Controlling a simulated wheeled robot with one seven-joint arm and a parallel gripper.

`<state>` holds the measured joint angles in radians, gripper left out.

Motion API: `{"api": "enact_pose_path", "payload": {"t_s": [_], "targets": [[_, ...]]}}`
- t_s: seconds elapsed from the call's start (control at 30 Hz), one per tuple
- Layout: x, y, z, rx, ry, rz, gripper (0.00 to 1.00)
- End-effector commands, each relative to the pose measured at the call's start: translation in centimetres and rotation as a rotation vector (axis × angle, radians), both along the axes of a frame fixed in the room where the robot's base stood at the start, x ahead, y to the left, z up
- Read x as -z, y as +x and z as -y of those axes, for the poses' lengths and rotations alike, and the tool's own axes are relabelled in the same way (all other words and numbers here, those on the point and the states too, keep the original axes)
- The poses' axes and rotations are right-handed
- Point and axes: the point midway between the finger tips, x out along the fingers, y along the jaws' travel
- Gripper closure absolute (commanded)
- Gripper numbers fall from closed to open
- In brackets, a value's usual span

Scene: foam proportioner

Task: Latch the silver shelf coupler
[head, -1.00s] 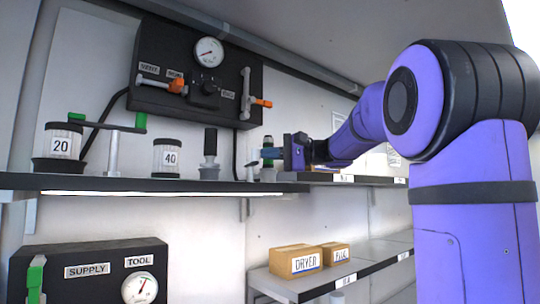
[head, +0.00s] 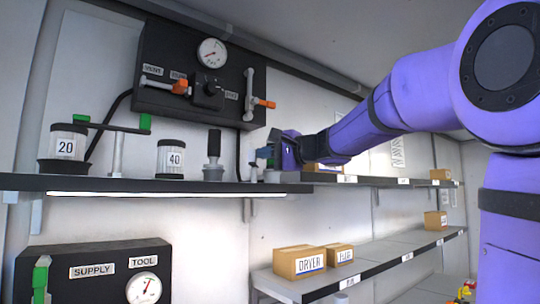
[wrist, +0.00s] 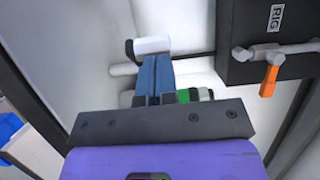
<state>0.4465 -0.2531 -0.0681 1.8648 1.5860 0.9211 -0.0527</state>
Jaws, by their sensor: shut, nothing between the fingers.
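A silver-grey coupler with a green band (wrist: 185,96) shows in the wrist view, lying across the picture just behind my fingers. In the head view a grey fitting (head: 271,175) stands on the upper shelf, largely hidden by my gripper. My gripper (head: 264,154) is at the right end of this shelf, with its blue fingers shut and empty. The shut fingers also show in the wrist view (wrist: 157,72), in front of the coupler. I cannot tell whether they touch it. The state of its latch is hidden.
A dark-handled fitting (head: 213,157) and jars marked 40 (head: 172,159) and 20 (head: 64,147) stand left on the shelf (head: 130,185). A black gauge panel (head: 185,100) with orange-handled levers hangs above. Boxes (head: 299,263) sit on the lower shelf.

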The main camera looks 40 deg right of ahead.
Motion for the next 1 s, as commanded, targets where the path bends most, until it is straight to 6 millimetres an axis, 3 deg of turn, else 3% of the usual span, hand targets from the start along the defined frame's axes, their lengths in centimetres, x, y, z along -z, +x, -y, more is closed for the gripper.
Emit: {"api": "enact_pose_path", "payload": {"t_s": [0.4, 1.0], "targets": [[0.0, 0.5, -2.1, 0.315, 0.000, 0.000, 1.00], [0.0, 2.0, -4.1, 0.308, 0.000, -0.001, 1.00]]}}
